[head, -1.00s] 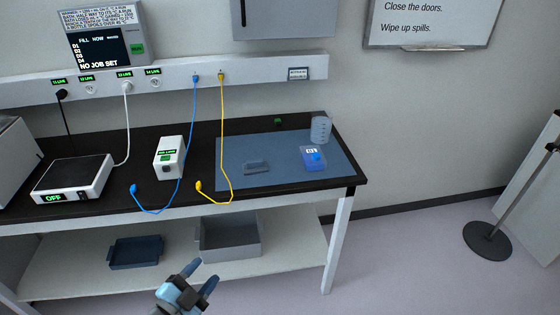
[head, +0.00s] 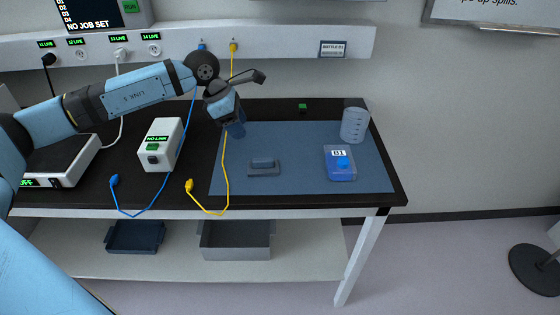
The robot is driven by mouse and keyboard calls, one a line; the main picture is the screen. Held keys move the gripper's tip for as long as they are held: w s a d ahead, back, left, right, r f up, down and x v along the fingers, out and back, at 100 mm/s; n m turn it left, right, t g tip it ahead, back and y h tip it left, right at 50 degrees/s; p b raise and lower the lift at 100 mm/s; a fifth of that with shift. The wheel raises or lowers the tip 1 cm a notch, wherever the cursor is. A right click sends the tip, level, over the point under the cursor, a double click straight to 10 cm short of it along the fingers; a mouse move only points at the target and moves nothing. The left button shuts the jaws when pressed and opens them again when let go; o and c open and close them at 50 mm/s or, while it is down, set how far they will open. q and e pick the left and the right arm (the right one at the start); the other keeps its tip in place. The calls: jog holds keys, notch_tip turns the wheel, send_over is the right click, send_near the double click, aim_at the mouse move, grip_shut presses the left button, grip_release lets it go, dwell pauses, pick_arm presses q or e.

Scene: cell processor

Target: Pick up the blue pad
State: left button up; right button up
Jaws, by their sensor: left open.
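A small slate-blue pad (head: 263,162) lies on a grey flat base (head: 264,171) on the blue mat (head: 300,184), left of the mat's middle. My left arm reaches in from the left over the bench. My left gripper (head: 235,130) points downward above the mat's back left part, behind and to the left of the pad and apart from it. It is open and nothing shows in it; its fingers are dark blue and partly overlap in this view. My right gripper is not in view.
A blue bottle labelled B1 (head: 340,163) and a clear beaker (head: 354,125) are on the right of the mat. A white box (head: 161,144) and the blue (head: 114,180) and yellow (head: 190,186) cables lie left of the mat. The mat's middle is clear.

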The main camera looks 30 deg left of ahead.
pick_arm(q)
send_near(262, 159)
jog(key=p+x, duration=0.1)
jog(key=x, duration=0.3)
jog(key=shift+s+f, duration=0.15)
jog(key=shift+f, duration=0.2)
jog(key=p+x, duration=0.1)
jog(key=x, duration=0.4)
jog(key=shift+w+d, duration=0.2)
jog(key=shift+r, duration=0.1)
grip_shut()
